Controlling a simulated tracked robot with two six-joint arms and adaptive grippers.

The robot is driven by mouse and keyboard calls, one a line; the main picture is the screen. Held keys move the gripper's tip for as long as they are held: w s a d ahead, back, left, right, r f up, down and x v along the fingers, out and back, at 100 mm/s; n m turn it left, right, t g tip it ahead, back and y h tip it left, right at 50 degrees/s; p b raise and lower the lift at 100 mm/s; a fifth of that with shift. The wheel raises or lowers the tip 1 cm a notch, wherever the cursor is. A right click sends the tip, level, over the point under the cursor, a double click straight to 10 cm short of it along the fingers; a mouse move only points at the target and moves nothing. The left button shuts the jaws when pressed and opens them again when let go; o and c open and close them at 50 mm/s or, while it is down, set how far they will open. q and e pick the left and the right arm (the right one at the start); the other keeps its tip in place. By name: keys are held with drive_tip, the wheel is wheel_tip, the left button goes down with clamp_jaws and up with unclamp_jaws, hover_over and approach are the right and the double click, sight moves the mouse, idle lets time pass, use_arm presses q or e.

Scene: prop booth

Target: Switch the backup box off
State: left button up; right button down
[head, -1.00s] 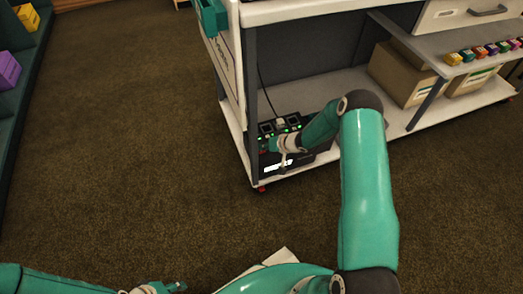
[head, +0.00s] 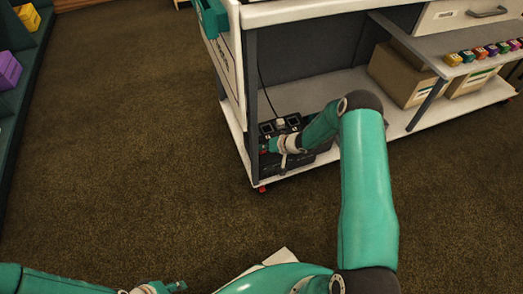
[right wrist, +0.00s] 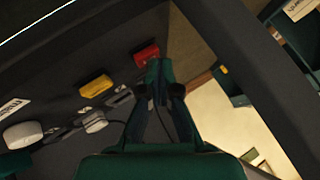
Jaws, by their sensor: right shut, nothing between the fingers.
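The backup box (head: 294,121) is a black unit on the cart's low shelf, with sockets on top and its front partly hidden by my right arm. No lights show on it. In the right wrist view its dark face (right wrist: 65,65) carries a red switch (right wrist: 146,53), a yellow piece (right wrist: 96,86) and white plugs (right wrist: 97,122). My right gripper (head: 267,148) is shut and empty at the box. In the right wrist view its fingertips (right wrist: 159,70) are beside the red switch; I cannot tell whether they touch. My left gripper (head: 176,287) is at the bottom edge, far from the box.
The white cart (head: 235,130) has an upright post close to the box's left side. A black cable (head: 262,85) runs up from the box. Cardboard boxes (head: 398,78) stand to the right on the low shelf. The brown carpet to the left is clear.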

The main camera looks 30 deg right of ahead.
sight(264, 152)
drive_tip(key=shift+r+p, duration=2.6)
drive_tip(key=shift+r, duration=0.45)
drive_tip(key=shift+f, duration=0.1)
